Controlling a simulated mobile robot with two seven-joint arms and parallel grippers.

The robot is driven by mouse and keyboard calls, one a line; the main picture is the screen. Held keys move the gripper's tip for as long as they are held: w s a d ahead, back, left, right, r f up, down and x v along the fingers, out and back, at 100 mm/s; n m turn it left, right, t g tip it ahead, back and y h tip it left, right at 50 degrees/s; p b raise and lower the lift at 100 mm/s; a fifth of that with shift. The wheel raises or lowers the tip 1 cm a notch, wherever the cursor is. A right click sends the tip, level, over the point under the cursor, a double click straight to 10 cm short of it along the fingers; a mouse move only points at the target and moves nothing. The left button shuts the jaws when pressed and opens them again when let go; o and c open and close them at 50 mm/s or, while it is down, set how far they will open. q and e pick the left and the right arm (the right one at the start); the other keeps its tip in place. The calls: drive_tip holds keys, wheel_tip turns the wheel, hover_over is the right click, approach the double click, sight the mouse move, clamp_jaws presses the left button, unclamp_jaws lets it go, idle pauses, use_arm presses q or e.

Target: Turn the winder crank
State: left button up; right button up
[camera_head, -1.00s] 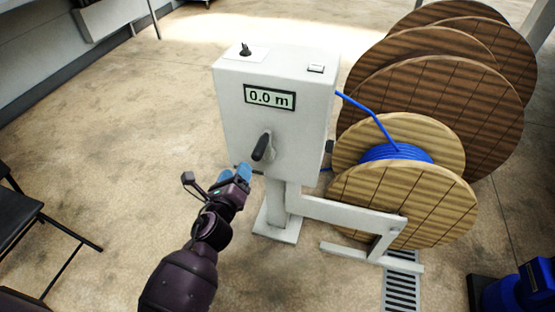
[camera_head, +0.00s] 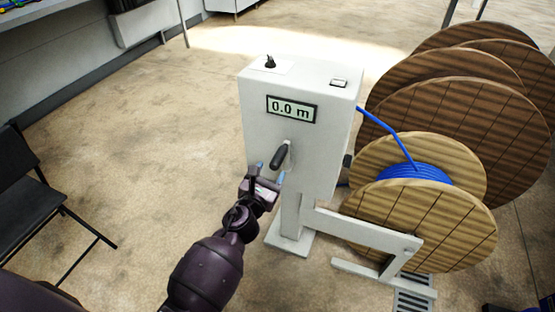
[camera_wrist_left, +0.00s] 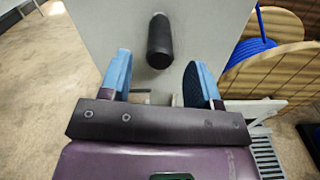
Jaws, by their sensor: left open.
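The winder crank (camera_head: 279,157) has a black handle on a light grey arm, on the front of a white machine box (camera_head: 300,100). The box display reads 0.0 m. My left gripper (camera_head: 270,174) is open just below the crank handle in the head view. In the left wrist view the black handle (camera_wrist_left: 160,42) points toward the camera, above and between the two blue fingertips of the left gripper (camera_wrist_left: 158,72). Nothing is between the fingers, and no contact with the handle shows. My right gripper is not in view.
A wooden spool (camera_head: 430,225) with blue cable (camera_head: 415,171) sits on a low white frame (camera_head: 370,228) right of the box. Several large wooden reels (camera_head: 460,120) stand behind it. A black chair (camera_head: 38,200) is at left. The floor between is clear.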

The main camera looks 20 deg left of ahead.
sight(278, 160)
use_arm(q)
drive_tip(key=shift+w+d, duration=0.1)
drive_tip(key=shift+w, duration=2.8)
clamp_jaws()
